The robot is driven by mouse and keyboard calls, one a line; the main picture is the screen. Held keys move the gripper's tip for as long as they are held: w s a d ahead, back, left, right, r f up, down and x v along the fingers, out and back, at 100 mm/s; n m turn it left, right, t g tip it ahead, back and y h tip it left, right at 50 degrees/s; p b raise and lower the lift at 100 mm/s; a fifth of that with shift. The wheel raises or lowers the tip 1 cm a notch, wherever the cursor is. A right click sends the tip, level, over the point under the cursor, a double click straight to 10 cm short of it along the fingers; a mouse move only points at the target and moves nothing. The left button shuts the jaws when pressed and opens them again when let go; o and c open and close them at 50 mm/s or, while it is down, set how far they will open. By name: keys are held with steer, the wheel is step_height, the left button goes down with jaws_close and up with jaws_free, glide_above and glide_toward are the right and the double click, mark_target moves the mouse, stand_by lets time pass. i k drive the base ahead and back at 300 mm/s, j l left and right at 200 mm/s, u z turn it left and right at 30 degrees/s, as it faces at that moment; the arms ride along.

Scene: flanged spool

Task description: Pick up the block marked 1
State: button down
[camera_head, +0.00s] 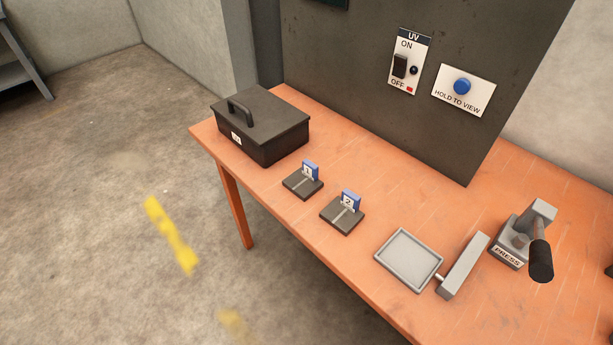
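The block marked 1 (310,169) is a small blue block with a white label bearing the number. It stands upright at the back of a dark, flat base (301,187) on the orange table. A similar blue block marked 2 (350,199) stands on its own dark base to the right and nearer the front edge. My gripper is not in view.
On the orange table (400,168), a black lidded box (270,136) stands left of the blocks. A grey tray (408,260), a grey bar-shaped piece (464,265) and a press (515,243) with a black-handled lever are at right. A dark upright panel (340,75) carries a UV switch (401,65) and blue button (462,86).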

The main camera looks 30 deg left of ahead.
mark_target(305, 182)
steer(key=i+u, duration=0.1)
steer(key=u, duration=0.35)
steer(key=i+u, duration=0.15)
steer(key=u, duration=0.3)
steer(key=i+l+u, duration=0.1)
steer(key=u, duration=0.35)
steer(key=i+l+u, duration=0.1)
steer(key=u, duration=0.35)
steer(key=i+l, duration=0.1)
steer(key=l, duration=0.4)
